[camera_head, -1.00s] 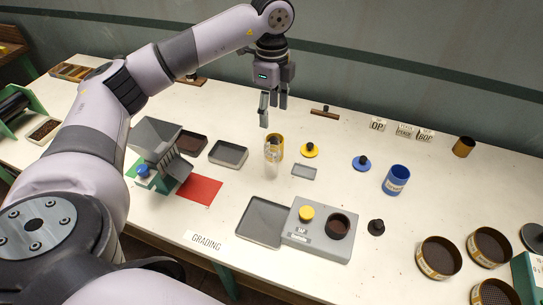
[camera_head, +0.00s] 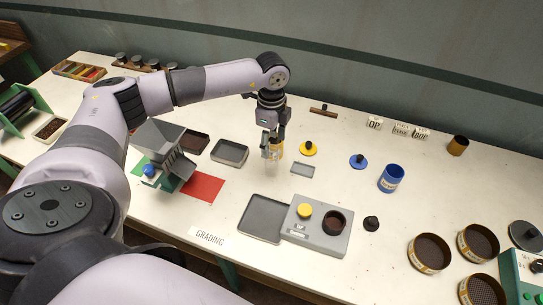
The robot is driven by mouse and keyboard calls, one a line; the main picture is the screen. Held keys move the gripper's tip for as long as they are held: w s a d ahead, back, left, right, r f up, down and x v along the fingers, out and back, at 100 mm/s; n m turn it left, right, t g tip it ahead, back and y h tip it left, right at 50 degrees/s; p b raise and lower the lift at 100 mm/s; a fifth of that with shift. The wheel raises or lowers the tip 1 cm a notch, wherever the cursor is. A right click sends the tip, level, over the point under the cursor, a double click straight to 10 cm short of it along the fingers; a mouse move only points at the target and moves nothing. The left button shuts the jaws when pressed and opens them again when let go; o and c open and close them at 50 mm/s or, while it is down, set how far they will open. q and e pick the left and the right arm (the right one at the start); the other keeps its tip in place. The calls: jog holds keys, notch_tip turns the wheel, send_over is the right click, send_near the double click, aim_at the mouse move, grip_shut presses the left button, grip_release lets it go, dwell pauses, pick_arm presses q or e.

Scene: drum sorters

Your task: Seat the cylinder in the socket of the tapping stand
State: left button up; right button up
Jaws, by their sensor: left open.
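A clear glass cylinder (camera_head: 272,166) stands upright on the white table, left of centre. The tapping stand (camera_head: 301,233) is a grey block to the front right of it, with a yellow button (camera_head: 304,210) and a dark round socket (camera_head: 334,221). My left gripper (camera_head: 272,151) points down and is open at the upper part of the cylinder. My right gripper is not in view.
A grey tray (camera_head: 262,218) adjoins the stand's left side. A hopper (camera_head: 157,140) and red mat (camera_head: 203,187) lie left. A blue canister (camera_head: 391,178), black stopper (camera_head: 371,223) and several sieves (camera_head: 429,253) stand right. Table between cylinder and stand is mostly clear.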

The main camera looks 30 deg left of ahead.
pick_arm(q)
jog(key=shift+c, duration=0.2)
grip_shut()
dwell(0.5)
